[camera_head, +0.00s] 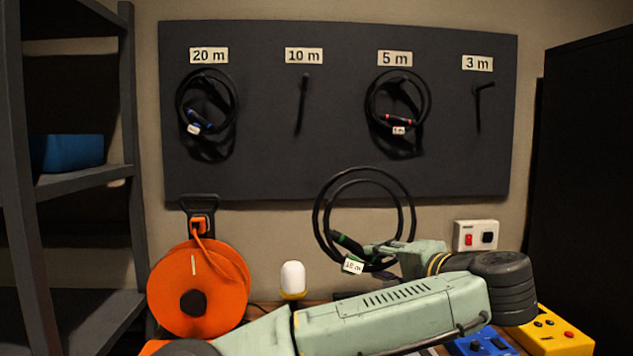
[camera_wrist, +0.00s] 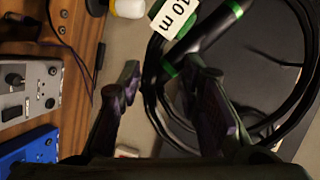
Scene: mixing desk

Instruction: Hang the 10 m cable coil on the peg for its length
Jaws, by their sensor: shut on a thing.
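The black 10 m cable coil (camera_head: 349,243), with green-banded ends and a white "10 m" tag (camera_head: 353,266), hangs in the air in front of the board's lower edge. My gripper (camera_head: 382,251) is shut on it at the coil's lower part. In the wrist view the coil (camera_wrist: 213,38) lies at the right finger of my gripper (camera_wrist: 160,82); the exact contact is hard to see. The peg under the "10 m" label (camera_head: 304,55) is bare; this peg (camera_head: 305,86) is above and left of the coil.
On the dark board (camera_head: 270,175), a 20 m coil (camera_head: 179,100) and a 5 m coil (camera_head: 429,98) hang on their pegs. The 3 m peg (camera_head: 485,86) is bare. An orange cable reel (camera_head: 220,280) and a white-topped lamp (camera_head: 293,277) stand below. A shelf (camera_head: 85,180) is at left.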

